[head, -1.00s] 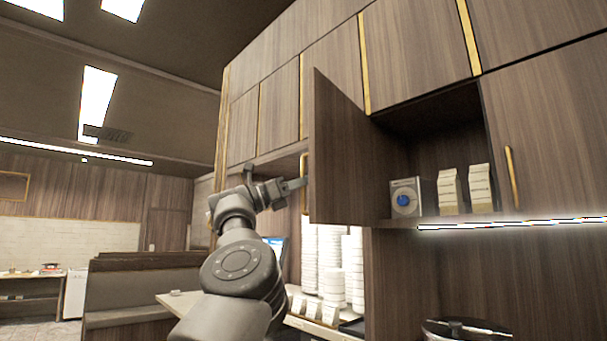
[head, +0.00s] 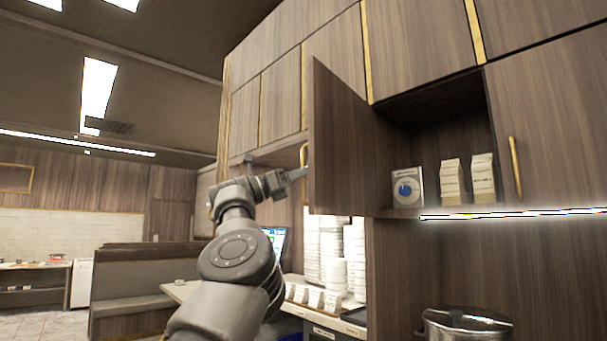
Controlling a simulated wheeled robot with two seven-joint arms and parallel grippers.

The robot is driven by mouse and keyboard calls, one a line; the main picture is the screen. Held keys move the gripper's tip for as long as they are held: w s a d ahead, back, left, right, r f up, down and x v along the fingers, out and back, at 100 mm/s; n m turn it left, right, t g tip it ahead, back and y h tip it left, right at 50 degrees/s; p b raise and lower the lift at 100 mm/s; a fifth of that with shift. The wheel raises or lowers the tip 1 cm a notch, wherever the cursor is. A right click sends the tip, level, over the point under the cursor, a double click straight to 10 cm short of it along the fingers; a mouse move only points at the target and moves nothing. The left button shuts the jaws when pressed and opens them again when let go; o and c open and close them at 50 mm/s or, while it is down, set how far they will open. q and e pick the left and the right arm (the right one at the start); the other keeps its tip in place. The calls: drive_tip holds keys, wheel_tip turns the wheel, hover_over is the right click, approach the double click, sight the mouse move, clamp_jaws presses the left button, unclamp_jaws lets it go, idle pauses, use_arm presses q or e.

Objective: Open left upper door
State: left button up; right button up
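The left upper door (head: 342,150) is dark wood and stands swung open, showing the shelf inside the cabinet. Its gold handle (head: 303,160) is at the door's left edge, partly hidden. My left gripper (head: 298,174) is at this handle, at the end of my arm coming up from below. The fingers are small and seen from the side, so I cannot tell whether they are closed around the handle. My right gripper is not in view.
In the open cabinet stand a box with a blue disc (head: 408,188) and two cartons (head: 453,181). A closed door (head: 548,130) with a gold handle is to the right. Stacked white containers (head: 333,255) stand on the counter below, near a lidded metal pot (head: 468,322).

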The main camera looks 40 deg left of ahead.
use_arm(q)
drive_tip(key=b+v, duration=0.5)
drive_tip(key=v, duration=0.5)
drive_tip(key=shift+s+f, duration=0.2)
drive_tip(key=shift+a, duration=0.15)
